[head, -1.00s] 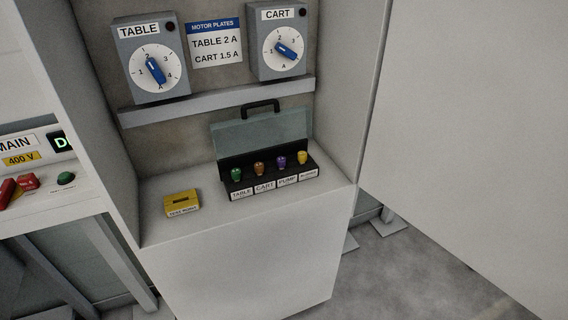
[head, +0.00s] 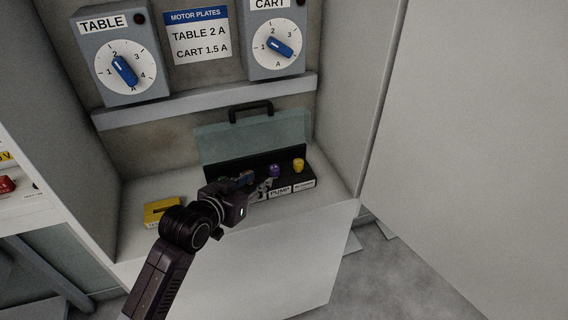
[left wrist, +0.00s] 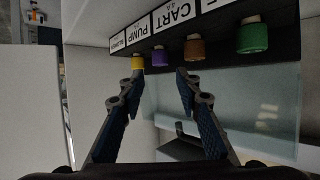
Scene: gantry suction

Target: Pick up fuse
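The fuses stand in a row in a black fuse box (head: 305,183) with an open clear lid. The purple fuse (head: 274,170) above the PUMP label and the yellow fuse (head: 298,165) show in the head view; my left gripper hides the green and brown ones. In the left wrist view the row appears upside down: green fuse (left wrist: 252,36), brown fuse (left wrist: 195,48), purple (left wrist: 159,57), yellow (left wrist: 138,62). My left gripper (left wrist: 160,77) is open and empty. The purple fuse shows between its fingertips, apart from them; the yellow one shows by the left fingertip. My right gripper is out of view.
A yellow box (head: 160,211) lies left of the fuse box on the white shelf. A grey ledge (head: 210,102) runs above, under the TABLE dial (head: 124,71) and CART dial (head: 280,45). A cabinet side wall (head: 352,100) stands close on the right.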

